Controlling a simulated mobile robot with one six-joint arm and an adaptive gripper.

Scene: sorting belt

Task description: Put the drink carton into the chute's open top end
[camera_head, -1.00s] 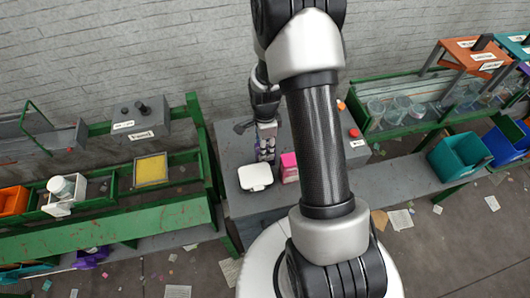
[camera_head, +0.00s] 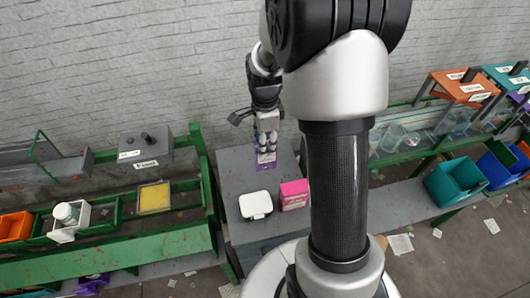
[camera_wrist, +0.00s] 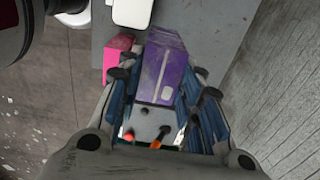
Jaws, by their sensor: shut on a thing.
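A purple carton (camera_wrist: 165,70) stands out from between my gripper's fingers in the wrist view, gripped at its near end. In the head view the carton (camera_head: 266,159) hangs below my gripper (camera_head: 267,143), apparently above the grey table's back part. My gripper (camera_wrist: 160,105) is shut on it. The fingers hide part of its sides. Orange (camera_head: 461,87) and teal (camera_head: 504,78) labelled pieces stand on green frames at the right; I cannot tell whether either belongs to the chute.
A pink box (camera_head: 294,194) and a white rounded container (camera_head: 256,205) sit on the grey table (camera_head: 233,180). Green racks with bins and a yellow tray (camera_head: 154,197) stand left. Teal (camera_head: 458,180) and blue bins (camera_head: 497,166) stand right. My arm covers the middle.

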